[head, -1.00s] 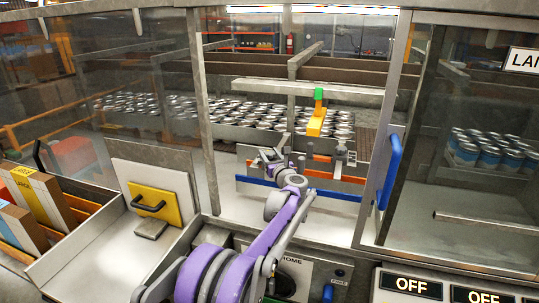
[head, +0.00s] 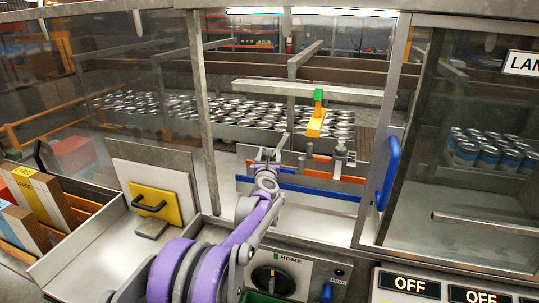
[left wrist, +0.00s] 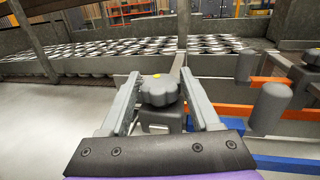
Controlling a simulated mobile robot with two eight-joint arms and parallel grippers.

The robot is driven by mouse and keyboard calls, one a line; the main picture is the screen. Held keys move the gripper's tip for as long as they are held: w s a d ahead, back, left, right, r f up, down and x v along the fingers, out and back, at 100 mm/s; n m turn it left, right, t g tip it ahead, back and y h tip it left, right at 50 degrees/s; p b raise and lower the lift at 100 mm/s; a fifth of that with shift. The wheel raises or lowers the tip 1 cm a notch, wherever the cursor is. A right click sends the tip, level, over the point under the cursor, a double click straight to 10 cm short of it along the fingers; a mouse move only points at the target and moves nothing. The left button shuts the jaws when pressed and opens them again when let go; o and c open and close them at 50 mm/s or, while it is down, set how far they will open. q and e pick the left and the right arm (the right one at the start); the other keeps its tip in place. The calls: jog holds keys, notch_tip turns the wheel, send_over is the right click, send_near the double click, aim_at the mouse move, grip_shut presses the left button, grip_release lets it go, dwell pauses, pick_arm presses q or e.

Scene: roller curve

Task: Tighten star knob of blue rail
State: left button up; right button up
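The grey star knob (left wrist: 160,90), with a yellow dot on top, sits on a bracket in the left wrist view. My left gripper (left wrist: 161,78) has its fingers on either side of the knob, with narrow gaps showing, so it looks open. In the head view my left gripper (head: 267,157) is at the left part of the blue rail (head: 315,191) and hides the knob. The blue rail also shows at lower right in the left wrist view (left wrist: 290,166). My right gripper is in neither view.
An orange rail (head: 335,174) runs behind the blue one. Grey posts (left wrist: 270,108) stand to the right of the knob. A yellow part with a green top (head: 316,124) hangs above. Cans (head: 250,113) fill the area behind. A blue door handle (head: 389,172) is at right.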

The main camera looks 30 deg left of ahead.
pick_arm(q)
jog(key=shift+o, duration=1.1)
jog(key=shift+s+d, duration=0.1)
jog(key=shift+s, duration=0.05)
jog(key=v, duration=1)
jog(key=shift+s+b, duration=0.3)
jog(key=shift+b, duration=0.1)
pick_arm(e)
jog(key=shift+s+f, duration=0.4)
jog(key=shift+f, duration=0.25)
